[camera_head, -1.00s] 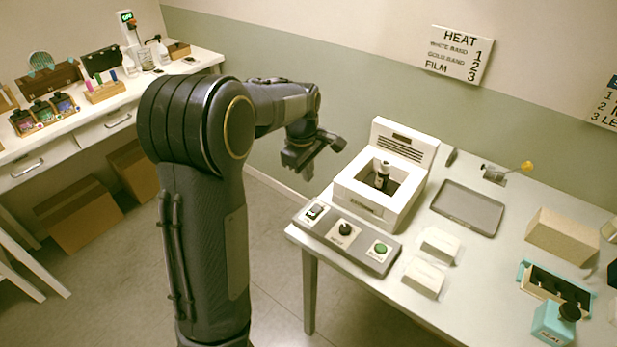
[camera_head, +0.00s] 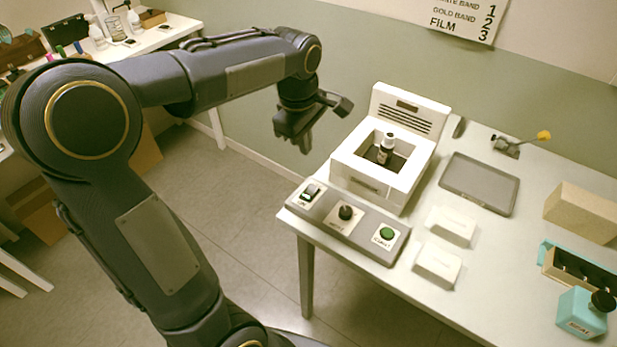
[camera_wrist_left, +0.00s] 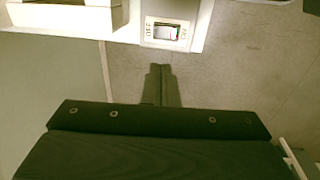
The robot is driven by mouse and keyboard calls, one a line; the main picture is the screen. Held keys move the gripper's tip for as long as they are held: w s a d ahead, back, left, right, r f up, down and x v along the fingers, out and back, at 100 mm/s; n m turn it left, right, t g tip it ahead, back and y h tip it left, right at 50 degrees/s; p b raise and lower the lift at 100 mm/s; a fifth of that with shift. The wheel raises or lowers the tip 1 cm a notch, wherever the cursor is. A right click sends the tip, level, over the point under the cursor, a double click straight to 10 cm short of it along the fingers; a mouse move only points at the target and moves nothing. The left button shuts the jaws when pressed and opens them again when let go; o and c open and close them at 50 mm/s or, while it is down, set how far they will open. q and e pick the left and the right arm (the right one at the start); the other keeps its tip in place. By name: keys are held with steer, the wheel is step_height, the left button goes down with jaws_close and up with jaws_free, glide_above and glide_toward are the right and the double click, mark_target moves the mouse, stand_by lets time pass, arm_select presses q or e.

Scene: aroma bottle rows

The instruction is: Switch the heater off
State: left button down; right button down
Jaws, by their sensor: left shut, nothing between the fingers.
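The white heater (camera_head: 365,193) stands on the table with a dark bottle (camera_head: 385,153) with a white band upright in its well. Its grey control panel (camera_head: 324,218) lies in front, with a rocker switch (camera_head: 310,192) at the left end, a black knob (camera_head: 346,212) and a green button (camera_head: 386,233). In the left wrist view the switch (camera_wrist_left: 166,32) sits between OFF on the left and ON on the right. I cannot tell its position for sure. My left gripper (camera_head: 304,148) is shut and empty, apart from the switch and beyond it in the head view. My right gripper is out of view.
A grey tray (camera_head: 480,184), two white blocks (camera_head: 438,264), a tan box (camera_head: 583,213) and a teal bottle (camera_head: 580,316) are on the table to the right. Floor lies under my left gripper, left of the table edge.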

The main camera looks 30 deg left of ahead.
mark_target(311, 188)
arm_select(q)
steer(key=shift+s+r, duration=0.1)
steer(key=f, duration=0.4)
steer(key=w+f, duration=0.1)
steer(key=f, duration=0.4)
steer(key=w+f, duration=0.1)
steer(key=f, duration=0.4)
steer(key=shift+d+p, duration=0.1)
steer(key=shift+p, duration=0.3)
